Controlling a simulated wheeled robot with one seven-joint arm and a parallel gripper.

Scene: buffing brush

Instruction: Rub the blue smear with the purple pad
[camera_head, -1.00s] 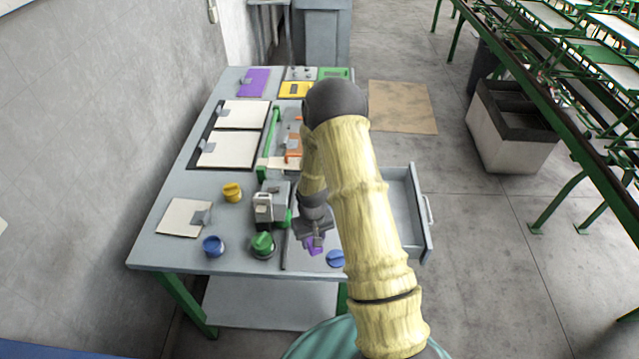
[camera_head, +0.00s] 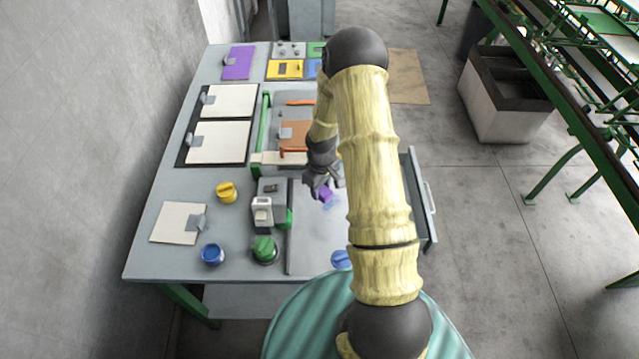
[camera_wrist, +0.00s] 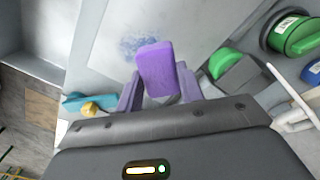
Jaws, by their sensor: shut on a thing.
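My gripper (camera_head: 322,186) is shut on the purple pad (camera_head: 326,195) over the pale sheet (camera_head: 308,245) on the table's right side. In the wrist view the purple pad (camera_wrist: 156,69) stands out between the two fingers of my gripper (camera_wrist: 158,90). The blue smear (camera_wrist: 131,46) is a speckled patch on the sheet, just beyond the pad and partly behind it. In the head view the smear (camera_head: 331,206) shows faintly beside the pad. I cannot tell whether the pad touches the sheet.
A grey device with a white block (camera_head: 262,209) and a green knob (camera_head: 264,249) stand left of the sheet. A blue knob (camera_head: 341,259) is at the front. An open drawer (camera_head: 420,195) juts out right. An orange-handled board (camera_head: 297,135) lies behind.

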